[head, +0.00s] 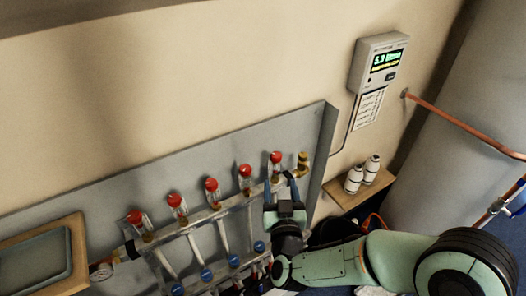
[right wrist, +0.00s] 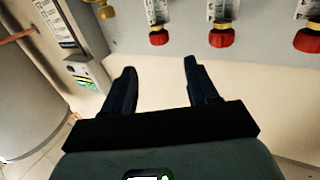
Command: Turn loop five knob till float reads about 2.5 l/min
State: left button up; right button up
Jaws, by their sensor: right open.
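Several flow meters with red knobs stand in a row on the manifold in the head view. The one furthest right (head: 276,157), fifth from the left, is beside the brass end fitting (head: 303,160). My right gripper (head: 281,184) is open just below and in front of it. In the right wrist view, my open fingers (right wrist: 160,66) point toward a red knob (right wrist: 158,39), which lies beyond and between the tips, apparently not gripped. The float and its scale are too small to read. My left gripper is not in view.
A wall display (head: 386,60) seems to read 5.3. Two white bottles (head: 363,174) stand on a small wooden shelf (head: 345,196). Blue knobs (head: 206,275) sit on the lower manifold. Neighbouring red knobs (right wrist: 221,39) are close by. A copper pipe (head: 460,122) runs at right.

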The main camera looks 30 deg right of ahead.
aim_at(277, 160)
jog(key=p+x, duration=0.1)
jog(key=x, duration=1.1)
jog(key=shift+w+d+p, duration=0.15)
jog(key=shift+w+p, duration=0.05)
jog(key=shift+p, duration=0.15)
jog(key=shift+c, duration=0.3)
jog(key=c, duration=0.9)
